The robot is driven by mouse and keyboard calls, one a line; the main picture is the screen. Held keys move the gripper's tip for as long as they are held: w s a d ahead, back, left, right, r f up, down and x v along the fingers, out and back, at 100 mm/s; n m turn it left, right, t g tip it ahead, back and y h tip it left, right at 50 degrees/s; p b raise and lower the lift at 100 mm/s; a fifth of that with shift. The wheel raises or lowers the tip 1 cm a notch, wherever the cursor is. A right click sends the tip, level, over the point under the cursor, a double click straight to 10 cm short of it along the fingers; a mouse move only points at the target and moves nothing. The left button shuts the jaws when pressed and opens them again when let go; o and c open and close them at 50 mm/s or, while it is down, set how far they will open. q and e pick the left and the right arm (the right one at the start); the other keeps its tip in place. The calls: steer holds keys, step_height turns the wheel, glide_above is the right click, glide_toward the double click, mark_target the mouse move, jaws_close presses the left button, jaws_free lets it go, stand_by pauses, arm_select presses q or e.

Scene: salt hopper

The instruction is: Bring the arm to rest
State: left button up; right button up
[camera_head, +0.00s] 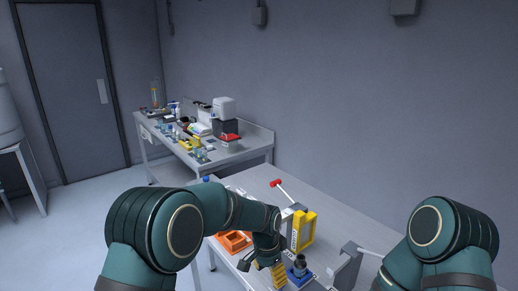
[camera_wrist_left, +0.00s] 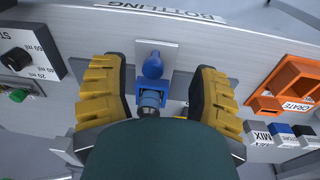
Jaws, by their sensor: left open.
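My left gripper (camera_head: 268,272) is low over the front of the near bench (camera_head: 345,208), with its yellow finger pads spread. In the left wrist view the open gripper (camera_wrist_left: 160,98) has a blue knob-like part (camera_wrist_left: 152,65) in the gap between its pads, with clear space on both sides. A blue bracket and a grey metal piece show below that part, and my own wrist hides what is further down. My right arm (camera_head: 440,235) comes in at the right, and its gripper is not seen.
An orange crate (camera_head: 234,241) lies left of the gripper; it also shows in the left wrist view (camera_wrist_left: 285,88). A yellow frame (camera_head: 303,231) and a red-ended lever (camera_head: 276,183) stand behind. A dial (camera_wrist_left: 17,59) is near. A cluttered second bench (camera_head: 254,141) stands further back.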

arm_select(q)
steer(key=s+a+f+n+h, duration=0.1)
steer(key=s+a+f+n, duration=0.25)
steer(key=f, duration=0.25)
steer(key=s+a+f+n+h, duration=0.1)
steer(key=s+a+f+n, duration=0.1)
steer(key=s+a+f, duration=0.3)
steer(key=s+a+f+n+t, duration=0.1)
steer(key=s+a+f+n, duration=0.1)
steer(key=s, duration=0.4)
steer(key=s+a+f+n+t, duration=0.1)
steer(key=s+a+f+n, duration=0.2)
steer(key=s+n, duration=0.2)
steer(key=shift+s+a+f+h, duration=0.2)
steer(key=shift+s+a+h, duration=0.2)
steer(key=shift+s, duration=0.85)
